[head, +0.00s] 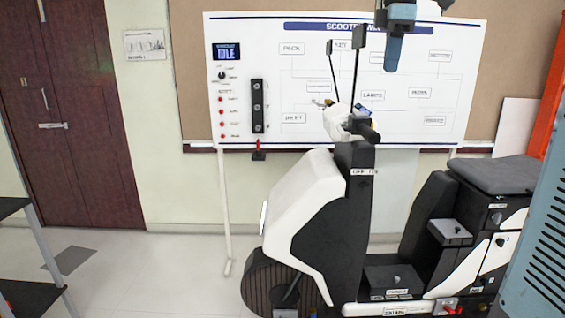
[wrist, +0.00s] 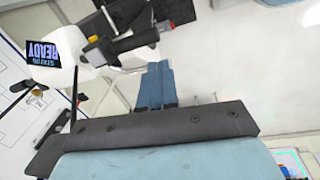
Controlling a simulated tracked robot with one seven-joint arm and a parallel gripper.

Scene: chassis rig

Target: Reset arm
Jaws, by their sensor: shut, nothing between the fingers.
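My gripper (wrist: 158,72) shows in the wrist view as two blue fingers lying together, shut and empty. In the head view, a blue part of my arm (head: 395,42) hangs at the top, in front of the wall board and above the scooter's handlebar. The white and black scooter (head: 305,205) stands upright below it. The handlebar (head: 352,125) is apart from my arm in the head view. In the wrist view, the scooter's small display (wrist: 42,54) reads READY, and a dark handlebar grip (wrist: 128,42) lies beyond my fingers.
The wall board (head: 300,80) has a display (head: 226,52) reading IDLE, a knob and a black switch strip (head: 258,105). Two mirrors (head: 360,38) rise from the handlebar. A blue-grey cabinet (head: 540,240) stands at right. A dark shelf (head: 25,295) is at left. Floor between is clear.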

